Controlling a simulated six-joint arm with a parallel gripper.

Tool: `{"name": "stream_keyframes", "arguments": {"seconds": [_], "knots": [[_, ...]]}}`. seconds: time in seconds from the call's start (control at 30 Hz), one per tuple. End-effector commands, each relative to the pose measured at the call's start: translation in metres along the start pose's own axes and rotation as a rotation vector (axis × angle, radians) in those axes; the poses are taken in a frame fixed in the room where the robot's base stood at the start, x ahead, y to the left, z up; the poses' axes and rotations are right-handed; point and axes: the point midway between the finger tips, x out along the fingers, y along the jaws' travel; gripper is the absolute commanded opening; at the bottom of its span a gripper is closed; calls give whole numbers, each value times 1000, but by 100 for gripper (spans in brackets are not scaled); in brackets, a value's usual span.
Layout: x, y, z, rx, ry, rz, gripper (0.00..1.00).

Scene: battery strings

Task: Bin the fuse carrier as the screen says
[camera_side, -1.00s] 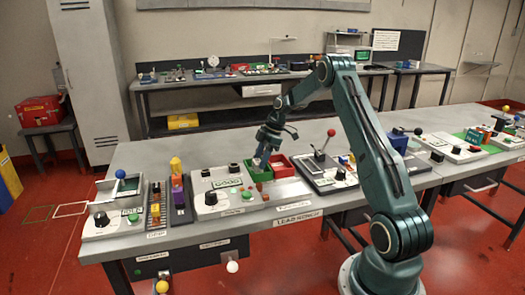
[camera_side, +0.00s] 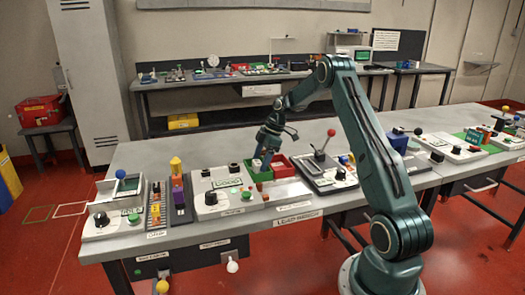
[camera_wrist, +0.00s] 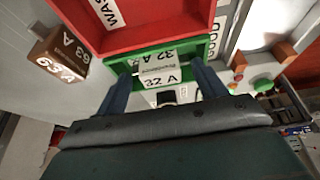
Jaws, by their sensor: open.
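The fuse carrier (camera_wrist: 158,72) is a small pale block marked 32 A, seen in the wrist view inside the green bin (camera_wrist: 118,66). My gripper (camera_wrist: 163,80) is open, with one finger on each side of the carrier and visible gaps between them. In the side view my gripper (camera_side: 262,167) is low over the green bin (camera_side: 251,177). The red bin (camera_side: 284,171) adjoins it; in the wrist view the red bin (camera_wrist: 150,38) is empty where visible.
A brown block marked 63 A (camera_wrist: 62,52) stands beside the bins in the wrist view. A panel with a red-knobbed lever (camera_side: 331,132) stands right of the bins. Yellow and purple blocks (camera_side: 177,185) stand to the left. Bare bench lies behind the panels.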

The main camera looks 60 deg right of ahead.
Motion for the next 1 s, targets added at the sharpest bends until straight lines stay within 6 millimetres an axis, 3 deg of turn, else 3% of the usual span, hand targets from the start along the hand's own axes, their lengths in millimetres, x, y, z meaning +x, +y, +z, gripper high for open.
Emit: {"name": "stream_keyframes", "arguments": {"seconds": [0.37, 1.0], "knots": [[-13, 0, 0, 1, 1, 0, 70], [-110, 1, 0, -1, 0, 4, 70]]}}
